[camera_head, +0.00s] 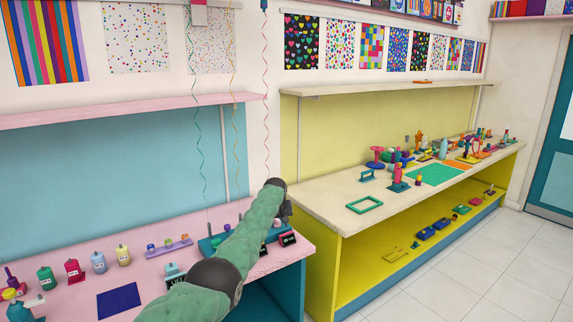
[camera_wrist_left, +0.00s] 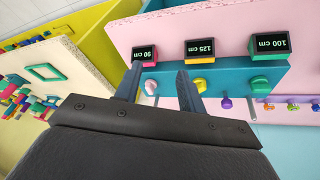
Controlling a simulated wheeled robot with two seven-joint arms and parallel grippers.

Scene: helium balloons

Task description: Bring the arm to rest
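My left arm (camera_head: 240,250), in a green sleeve, reaches from the bottom of the head view over the pink counter. Its dark left gripper (camera_head: 285,208) is at the counter's right end and is partly hidden by the arm. In the left wrist view its two fingers (camera_wrist_left: 160,75) stand apart with nothing seen held between them. Beyond them is a teal stand (camera_wrist_left: 232,78) with coloured knobs and small displays, one reading 125 cm (camera_wrist_left: 200,48). A pale knob on the stand shows between the fingers. My right gripper is not in view.
Green, orange and red ribbons (camera_head: 266,110) hang near the arm. The pink counter (camera_head: 75,250) carries several bottles (camera_head: 98,262) and a dark blue mat (camera_head: 119,300). A cream-topped yellow table (camera_head: 325,190) with a green frame (camera_head: 364,204) stands right. The floor (camera_head: 480,270) there is clear.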

